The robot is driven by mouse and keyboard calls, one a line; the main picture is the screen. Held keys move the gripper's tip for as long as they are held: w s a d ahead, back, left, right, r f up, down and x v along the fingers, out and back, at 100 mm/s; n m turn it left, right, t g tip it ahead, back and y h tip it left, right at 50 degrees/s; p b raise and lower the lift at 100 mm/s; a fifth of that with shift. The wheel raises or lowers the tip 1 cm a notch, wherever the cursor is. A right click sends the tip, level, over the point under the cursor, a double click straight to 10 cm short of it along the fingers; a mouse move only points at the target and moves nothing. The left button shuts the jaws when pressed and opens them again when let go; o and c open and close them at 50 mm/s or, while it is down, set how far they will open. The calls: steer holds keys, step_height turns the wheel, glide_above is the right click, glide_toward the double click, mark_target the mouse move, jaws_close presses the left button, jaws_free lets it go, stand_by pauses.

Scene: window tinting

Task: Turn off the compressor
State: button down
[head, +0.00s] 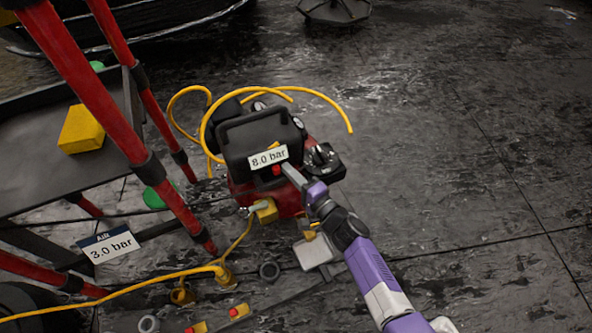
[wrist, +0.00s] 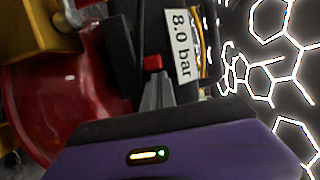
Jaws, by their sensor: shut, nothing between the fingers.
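The compressor (head: 240,150) stands on the floor in the middle of the head view, with a red tank, a black top housing and a label reading 8.0 bar (head: 268,157). A small red switch (head: 277,170) sits just below the label. It also shows in the wrist view (wrist: 153,63). My gripper (head: 288,170) is shut and empty, with its fingertips right at the red switch. In the wrist view the fingertips (wrist: 155,78) are just below the switch and seem to touch it. I cannot tell whether the switch is pressed.
A yellow hose (head: 330,100) loops behind the compressor. A cart with red posts (head: 85,80) and a yellow box (head: 81,129) stands at left. A sign (head: 110,243) reads 3.0 bar. Small fittings (head: 183,293) lie in front. The floor at right is clear.

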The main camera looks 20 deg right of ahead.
mark_target(274, 173)
steer(key=shift+a+f+b, duration=0.2)
steer(key=shift+a+b, duration=0.95)
steer(key=shift+a, duration=0.1)
steer(key=shift+a+r+b, duration=0.25)
steer(key=shift+a+b, duration=0.05)
steer(key=shift+a, duration=0.35)
steer(key=d, duration=0.4)
steer(key=shift+s+d+f, duration=0.1)
steer(key=shift+s+d, duration=0.15)
steer(key=shift+d, duration=0.1)
steer(key=p+v, duration=0.1)
steer(key=v, duration=0.8)
steer(key=shift+s, duration=0.25)
